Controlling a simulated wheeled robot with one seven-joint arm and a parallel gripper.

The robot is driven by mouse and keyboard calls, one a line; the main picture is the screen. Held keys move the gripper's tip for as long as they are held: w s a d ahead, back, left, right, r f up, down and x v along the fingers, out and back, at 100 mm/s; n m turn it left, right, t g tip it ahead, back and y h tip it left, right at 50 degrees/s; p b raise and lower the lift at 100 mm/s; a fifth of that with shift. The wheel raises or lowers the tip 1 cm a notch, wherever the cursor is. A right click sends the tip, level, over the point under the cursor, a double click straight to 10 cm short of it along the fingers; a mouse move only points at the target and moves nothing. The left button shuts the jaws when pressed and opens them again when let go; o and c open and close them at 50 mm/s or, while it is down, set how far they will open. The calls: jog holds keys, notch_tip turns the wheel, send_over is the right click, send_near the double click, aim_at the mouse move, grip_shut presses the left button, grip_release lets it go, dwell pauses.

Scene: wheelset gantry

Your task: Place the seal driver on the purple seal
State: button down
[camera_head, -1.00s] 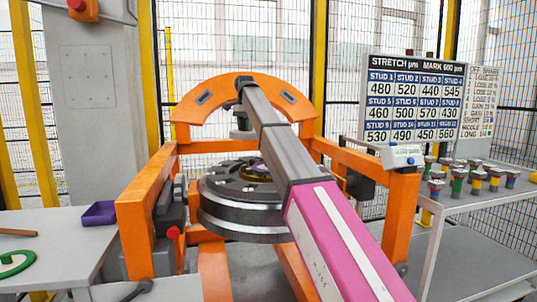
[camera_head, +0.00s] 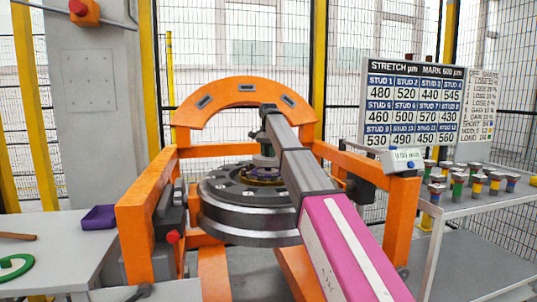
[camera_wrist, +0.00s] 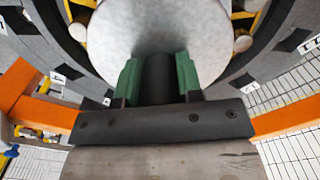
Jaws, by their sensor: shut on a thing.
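The seal driver is a pale grey disc with a dark handle. In the wrist view the disc (camera_wrist: 150,28) fills the top middle. My gripper (camera_wrist: 158,75) is shut on the handle, with a green pad on each side. In the head view the driver (camera_head: 265,162) hangs below my wrist, over the middle of the dark round wheelset hub.
The dark hub (camera_head: 245,222) sits inside an orange gantry frame (camera_head: 145,215) with an arch (camera_head: 240,90) behind. A table with a purple tray (camera_head: 99,217) is at left. A shelf with several coloured studs (camera_head: 475,187) and a stretch board (camera_head: 412,105) are at right.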

jog(key=shift+f, duration=0.8)
jog(key=c, duration=0.8)
grip_release()
jog(key=shift+r, duration=0.15)
